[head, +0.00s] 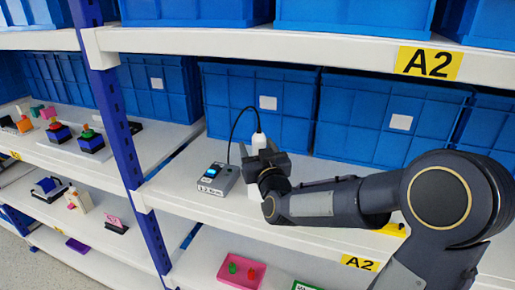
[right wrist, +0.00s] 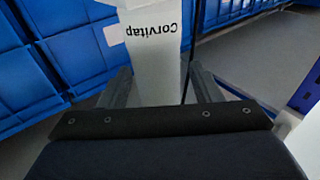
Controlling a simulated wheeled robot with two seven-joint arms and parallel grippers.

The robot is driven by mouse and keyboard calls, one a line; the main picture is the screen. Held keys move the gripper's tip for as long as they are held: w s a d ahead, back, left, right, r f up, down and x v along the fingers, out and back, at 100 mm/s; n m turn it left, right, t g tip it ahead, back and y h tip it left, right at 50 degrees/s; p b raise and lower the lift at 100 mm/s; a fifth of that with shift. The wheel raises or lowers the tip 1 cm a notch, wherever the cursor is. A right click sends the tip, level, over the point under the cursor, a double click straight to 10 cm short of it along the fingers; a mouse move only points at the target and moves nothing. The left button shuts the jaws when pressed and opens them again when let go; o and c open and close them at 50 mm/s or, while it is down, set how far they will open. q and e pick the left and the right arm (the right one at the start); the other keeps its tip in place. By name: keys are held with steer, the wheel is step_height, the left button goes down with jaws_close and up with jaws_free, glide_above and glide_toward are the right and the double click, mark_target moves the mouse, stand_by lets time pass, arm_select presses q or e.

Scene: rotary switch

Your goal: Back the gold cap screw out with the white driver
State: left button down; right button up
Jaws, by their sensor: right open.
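The white driver (head: 258,141) stands upright on the middle shelf in the head view, its top showing above my right gripper (head: 263,156). A black cable runs from its top to a grey control box (head: 216,179) with a lit blue display. In the right wrist view a white body marked "Corvitap" (right wrist: 155,65) stands between the two spread fingers of my right gripper (right wrist: 159,88). The fingers are open on either side of it; whether they touch it I cannot tell. My gripper hides the driver's middle in the head view. I cannot see the gold cap screw. My left gripper is out of view.
Blue bins (head: 258,112) line the back of the white shelf (head: 170,190). An upper shelf edge (head: 300,45) runs above my arm. A blue upright post (head: 118,125) stands at left. A pink tray (head: 241,271) lies on the shelf below.

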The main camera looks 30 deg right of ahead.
steer(key=shift+f, duration=0.1)
steer(key=b+v, duration=0.1)
steer(key=v, duration=0.6)
steer(key=shift+s, duration=0.4)
steer(key=shift+a, duration=0.15)
steer(key=s+a+f+g+y, duration=0.2)
steer(key=s+a+f+g, duration=0.1)
steer(key=s, duration=0.4)
steer(key=s+a+f+g+y, duration=0.3)
steer(key=s+f+g, duration=0.2)
steer(key=s, duration=0.3)
steer(key=s+a+f+n+g+y, duration=0.1)
steer(key=s+a+f+g+y, duration=0.2)
steer(key=s, duration=0.5)
step_height(320, 180, down, 2)
steer(key=shift+a+f+g, duration=0.25)
steer(key=shift+a+g, duration=0.2)
steer(key=shift+g, duration=0.55)
steer(key=shift+c, duration=0.5)
